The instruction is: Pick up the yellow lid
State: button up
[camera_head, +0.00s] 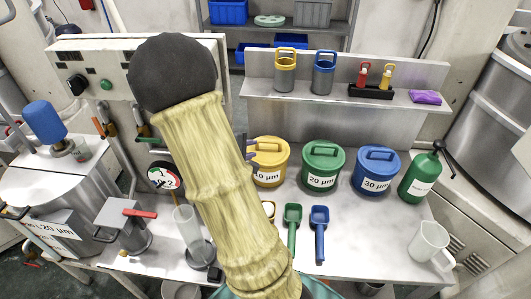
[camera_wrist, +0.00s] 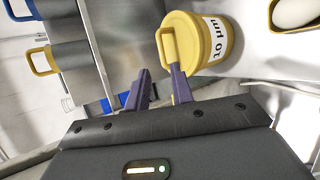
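The yellow lid (camera_head: 277,154) with its loop handle sits on the yellow tub (camera_head: 270,177) labelled 10 µm, left of the green and blue tubs. The lid also shows in the wrist view (camera_wrist: 187,48), its handle just beyond my fingertips. My gripper (camera_wrist: 160,70) has its two purple fingers apart with nothing between them. One fingertip overlaps the near end of the handle in the picture; I cannot tell whether it touches. In the head view my gripper (camera_head: 248,149) is at the lid's left side, mostly hidden behind my arm.
The green tub (camera_head: 322,175) and blue tub (camera_head: 375,180) stand right of the yellow one. A green bottle (camera_head: 420,177) and white jug (camera_head: 429,243) are farther right. Scoops, including a green scoop (camera_head: 292,220) and blue scoop (camera_head: 319,222), lie in front. A shelf (camera_head: 347,97) with jars is behind.

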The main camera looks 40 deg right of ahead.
aim_at(273, 142)
dwell(0.3)
jog(key=b+x, duration=0.1)
jog(key=x, duration=1.1)
jog(key=shift+d, duration=0.1)
jog(key=shift+f, duration=0.1)
jog(key=shift+w+x, duration=0.15)
jog(key=shift+x, duration=1.15)
jog(key=shift+w+x, duration=0.15)
jog(key=shift+x, duration=1.2)
grip_shut()
